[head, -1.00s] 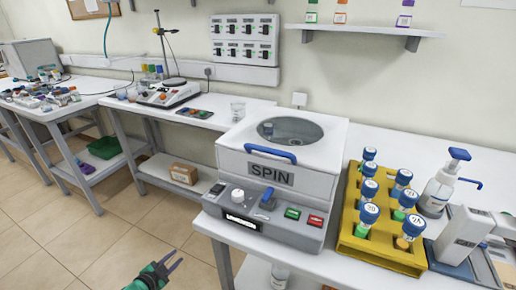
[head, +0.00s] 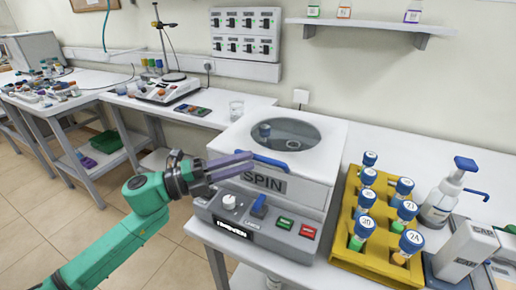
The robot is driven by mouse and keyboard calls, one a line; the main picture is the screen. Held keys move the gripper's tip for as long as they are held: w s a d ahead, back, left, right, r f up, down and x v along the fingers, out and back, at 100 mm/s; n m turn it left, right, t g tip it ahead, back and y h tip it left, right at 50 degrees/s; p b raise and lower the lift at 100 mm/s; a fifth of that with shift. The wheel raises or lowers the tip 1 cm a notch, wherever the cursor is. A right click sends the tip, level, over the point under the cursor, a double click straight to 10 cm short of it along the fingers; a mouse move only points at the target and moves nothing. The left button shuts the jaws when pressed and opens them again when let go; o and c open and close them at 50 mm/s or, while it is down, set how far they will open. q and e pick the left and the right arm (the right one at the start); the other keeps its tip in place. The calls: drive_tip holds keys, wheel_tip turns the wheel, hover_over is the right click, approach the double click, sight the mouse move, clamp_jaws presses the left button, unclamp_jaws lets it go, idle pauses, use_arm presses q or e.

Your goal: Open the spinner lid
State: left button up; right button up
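The spinner (head: 225,200) is a white and grey box on the bench with a SPIN label on its front. Its white lid (head: 318,160) is down, with a round window on top and a blue handle (head: 272,162) along the front edge. My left gripper (head: 252,161) reaches in from the left, its fingertips at the left end of the handle. Its two fingers look a little apart with nothing between them; I cannot tell whether they touch the handle. My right gripper is not in view.
Right of the spinner stands a yellow rack (head: 347,228) of blue-capped tubes. A pump bottle (head: 440,196) and a grey-white device (head: 463,248) are farther right. Floor is free at the lower left.

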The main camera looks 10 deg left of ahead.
sight(258, 158)
use_arm(q)
drive_tip(key=x, duration=0.4)
drive_tip(key=shift+p, duration=0.4)
drive_tip(key=shift+c, duration=0.3)
clamp_jaws()
idle(0.7)
